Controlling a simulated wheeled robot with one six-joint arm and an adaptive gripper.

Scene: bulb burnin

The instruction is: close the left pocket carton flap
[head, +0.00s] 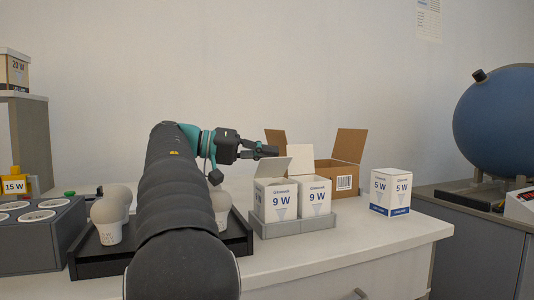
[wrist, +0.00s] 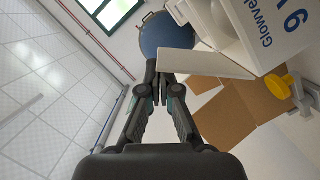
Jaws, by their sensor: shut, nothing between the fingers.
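Two white 9 W cartons stand side by side in a grey two-pocket holder (head: 295,228). The left pocket carton (head: 275,201) has its white flap (head: 272,167) standing up and tilted. The right carton (head: 314,197) also has a raised white flap (head: 300,159). My gripper (head: 272,151) is shut and empty, level with the top of the left flap and just above it. In the wrist view my fingertips (wrist: 158,82) are together beside the edge of a white flap (wrist: 205,63) on a carton (wrist: 262,28). I cannot tell whether they touch it.
An open brown box (head: 338,175) stands behind the cartons, its flaps spread. A closed 5 W carton (head: 390,192) stands to the right. A black tray (head: 100,258) with bulbs is on the left, partly hidden by my arm. The counter front right is clear.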

